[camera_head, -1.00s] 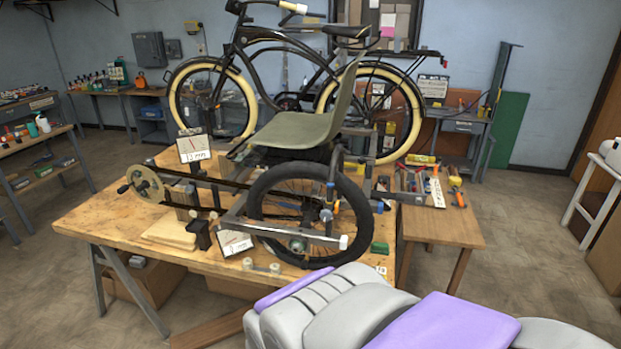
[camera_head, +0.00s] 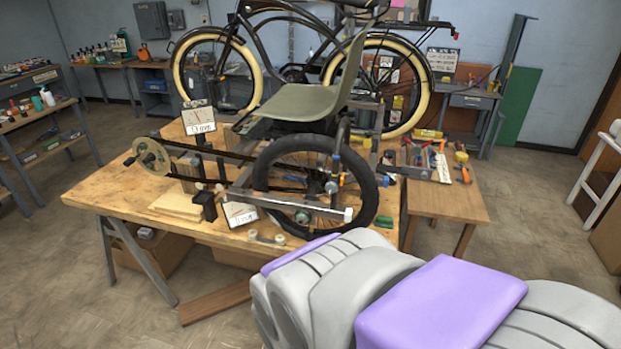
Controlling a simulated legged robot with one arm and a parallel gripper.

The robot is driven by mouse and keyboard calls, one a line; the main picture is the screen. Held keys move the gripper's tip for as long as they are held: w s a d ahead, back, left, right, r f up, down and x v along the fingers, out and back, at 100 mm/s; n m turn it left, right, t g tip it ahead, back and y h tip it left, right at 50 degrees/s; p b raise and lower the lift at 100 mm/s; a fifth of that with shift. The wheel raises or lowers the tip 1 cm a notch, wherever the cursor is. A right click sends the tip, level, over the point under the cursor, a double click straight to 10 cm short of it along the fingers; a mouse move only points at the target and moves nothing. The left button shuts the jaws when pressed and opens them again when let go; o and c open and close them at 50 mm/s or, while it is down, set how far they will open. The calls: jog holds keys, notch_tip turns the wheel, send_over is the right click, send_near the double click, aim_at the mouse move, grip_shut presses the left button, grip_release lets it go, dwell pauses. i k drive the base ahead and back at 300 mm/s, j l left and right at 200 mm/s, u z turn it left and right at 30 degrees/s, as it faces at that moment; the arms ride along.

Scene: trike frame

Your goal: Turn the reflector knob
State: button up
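The trike frame (camera_head: 240,187) rests on a wooden workbench (camera_head: 120,193). It carries a green-grey seat (camera_head: 300,103) and a black-tyred wheel (camera_head: 364,200) at its near right side. Small blue and orange parts (camera_head: 334,184) show beside the wheel's upper right. I cannot pick out the reflector knob for certain; it is too small or hidden. My arm, grey with purple covers (camera_head: 440,312), fills the lower right, in front of the bench and apart from the trike. My gripper's fingers do not show.
A chainring with crank (camera_head: 152,156) stands at the bench's left. White cards (camera_head: 199,118) stand on the bench. A side table (camera_head: 445,203) with tools adjoins on the right. A black bicycle (camera_head: 300,45) is behind. Floor is open at the left and right.

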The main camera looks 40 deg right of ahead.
aim_at(331, 188)
jog(key=z, duration=0.5)
jog(key=k+z, duration=0.15)
jog(key=z, duration=0.2)
jog(key=k+z, duration=0.15)
jog(key=z, duration=0.25)
jog(key=k+z, duration=0.2)
jog(key=z, duration=0.15)
